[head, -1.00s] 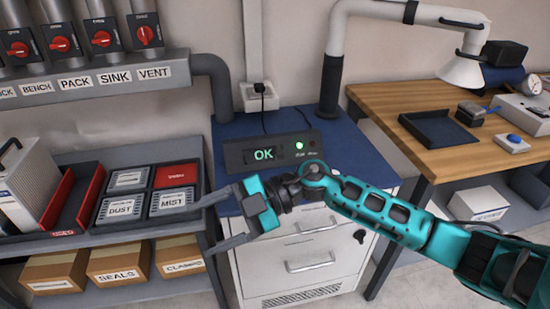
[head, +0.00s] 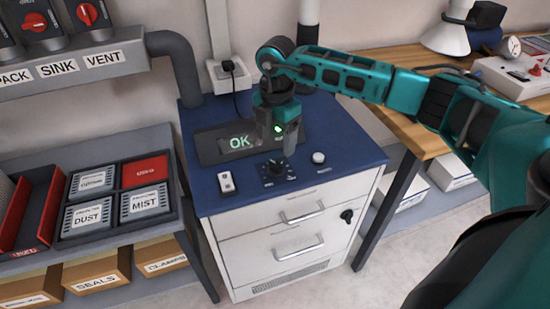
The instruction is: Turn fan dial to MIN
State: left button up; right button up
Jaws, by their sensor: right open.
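The fan dial (head: 275,168) is a black round knob on the front part of the blue cabinet top (head: 345,150); its markings are too small to read. My right gripper (head: 284,146) is open and points down. In the picture it is just above and behind the dial, apart from it as far as I can tell. Its fingers overlap the dark display box (head: 212,146), which shows a green "OK" and a green light. My left gripper is out of view.
A white switch (head: 226,182) lies left of the dial and a white round button (head: 318,157) right of it. A shelf with labelled filter cartridges (head: 150,170) stands at left. A wooden bench (head: 425,135) stands at right behind my arm.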

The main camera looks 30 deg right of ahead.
aim_at(276, 164)
notch_tip(276, 164, down, 7)
jog(key=shift+f, duration=0.2)
jog(key=shift+c, duration=0.3)
jog(key=c, duration=1)
